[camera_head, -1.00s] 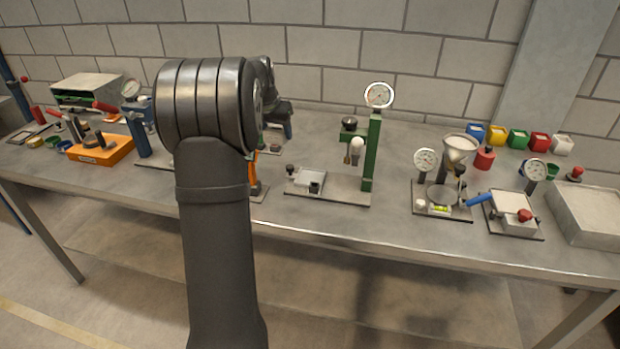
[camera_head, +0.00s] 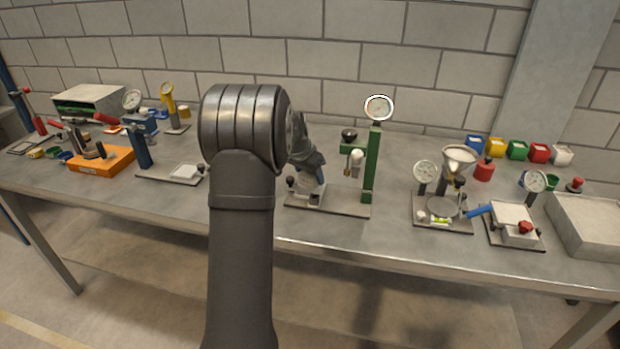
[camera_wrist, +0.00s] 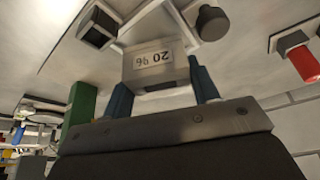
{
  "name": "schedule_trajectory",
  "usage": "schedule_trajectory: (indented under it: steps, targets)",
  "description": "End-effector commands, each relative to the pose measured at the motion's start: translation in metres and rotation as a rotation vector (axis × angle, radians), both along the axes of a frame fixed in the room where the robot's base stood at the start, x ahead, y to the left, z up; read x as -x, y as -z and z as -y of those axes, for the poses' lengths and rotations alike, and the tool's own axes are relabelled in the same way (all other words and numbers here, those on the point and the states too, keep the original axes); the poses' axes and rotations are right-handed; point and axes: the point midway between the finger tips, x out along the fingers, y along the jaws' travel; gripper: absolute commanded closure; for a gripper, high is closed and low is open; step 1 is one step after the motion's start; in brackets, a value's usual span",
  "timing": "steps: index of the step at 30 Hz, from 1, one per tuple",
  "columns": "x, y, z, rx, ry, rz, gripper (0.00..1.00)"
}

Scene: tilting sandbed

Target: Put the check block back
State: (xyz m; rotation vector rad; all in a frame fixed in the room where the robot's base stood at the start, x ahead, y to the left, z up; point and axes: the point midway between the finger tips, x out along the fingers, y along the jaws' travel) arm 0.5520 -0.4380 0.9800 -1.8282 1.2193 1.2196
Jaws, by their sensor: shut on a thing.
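My gripper (camera_wrist: 163,90) is shut on the check block (camera_wrist: 153,68), a pale grey block with a label reading about 20.96. Its blue fingers sit on either side. In the head view my gripper (camera_head: 308,193) is low over the left part of the green-post gauge stand (camera_head: 345,209). The block is not clear there. In the wrist view a black square holder (camera_wrist: 97,26), which looks empty, lies beyond the block to the left, apart from it. A pale plate (camera_wrist: 150,25) lies behind the block; whether they touch I cannot tell.
The green post (camera_head: 371,165) with a dial gauge (camera_head: 378,108) stands close right of my gripper; it also shows in the wrist view (camera_wrist: 80,108). A black knob (camera_wrist: 212,22) is near the block. More gauge stands are to the right, and an orange fixture (camera_head: 100,160) far left.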

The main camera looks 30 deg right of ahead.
Motion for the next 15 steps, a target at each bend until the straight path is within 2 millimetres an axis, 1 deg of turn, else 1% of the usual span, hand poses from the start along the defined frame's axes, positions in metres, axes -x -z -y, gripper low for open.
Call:
schedule_trajectory:
  steps: [1,3,10,15]
  targets:
    - [-0.0002,0.0078,0.0000,0.000,0.000,0.000,0.77]
    - [-0.0004,0.0121,0.0001,0.001,0.000,0.001,0.77]
    - [-0.0005,0.0121,0.0002,0.001,0.000,0.002,0.77]
    - [-0.0004,0.0168,0.0002,0.002,-0.001,0.001,0.77]
